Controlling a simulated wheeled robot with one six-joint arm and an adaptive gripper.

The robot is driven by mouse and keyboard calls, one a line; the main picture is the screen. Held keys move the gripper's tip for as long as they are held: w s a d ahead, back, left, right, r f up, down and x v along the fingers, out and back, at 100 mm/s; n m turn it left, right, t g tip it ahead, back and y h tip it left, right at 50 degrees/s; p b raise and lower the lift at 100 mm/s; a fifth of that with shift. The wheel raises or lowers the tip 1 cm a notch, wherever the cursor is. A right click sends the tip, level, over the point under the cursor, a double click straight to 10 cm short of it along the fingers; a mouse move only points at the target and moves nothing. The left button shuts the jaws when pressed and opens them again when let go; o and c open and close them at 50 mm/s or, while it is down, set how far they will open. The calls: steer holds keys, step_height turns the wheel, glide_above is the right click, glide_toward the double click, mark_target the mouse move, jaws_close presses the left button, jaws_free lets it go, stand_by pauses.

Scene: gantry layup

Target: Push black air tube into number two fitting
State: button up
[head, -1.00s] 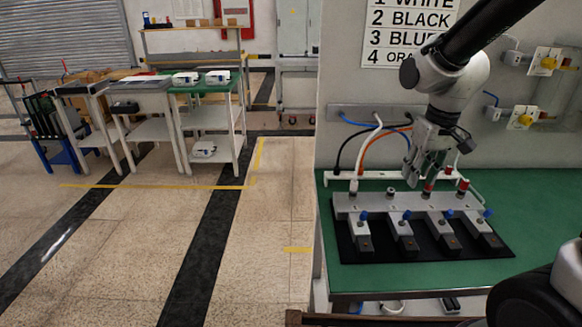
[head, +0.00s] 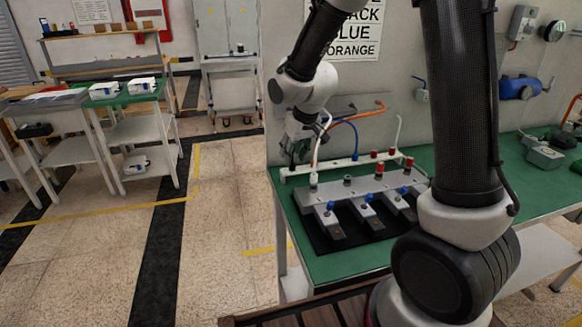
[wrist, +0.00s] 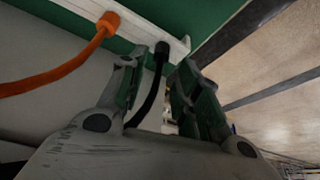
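The black air tube (wrist: 152,95) runs between my gripper's fingers in the wrist view, its dark end collar (wrist: 161,50) at the white rack. My gripper (wrist: 160,68) is open, with a finger on each side of the tube and a gap at least on the right. In the head view my gripper (head: 297,152) hangs over the left end of the white rack (head: 340,163), behind the grey fitting block (head: 330,194). The number two fitting (head: 347,180) stands second from the left with no tube visible in it. The black tube cannot be made out in the head view.
A white tube (head: 318,150) runs to the first fitting, close to my gripper. The orange tube (wrist: 75,62) is left of my fingers. A blue tube (head: 354,135) hangs behind the block. Red-topped fittings (head: 379,170) stand to the right. Green bench (head: 350,270) is clear in front.

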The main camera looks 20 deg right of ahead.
mark_target(292, 165)
steer(key=x, duration=0.2)
steer(key=shift+w+f, duration=0.15)
steer(key=shift+f, duration=0.25)
steer(key=c, duration=0.7)
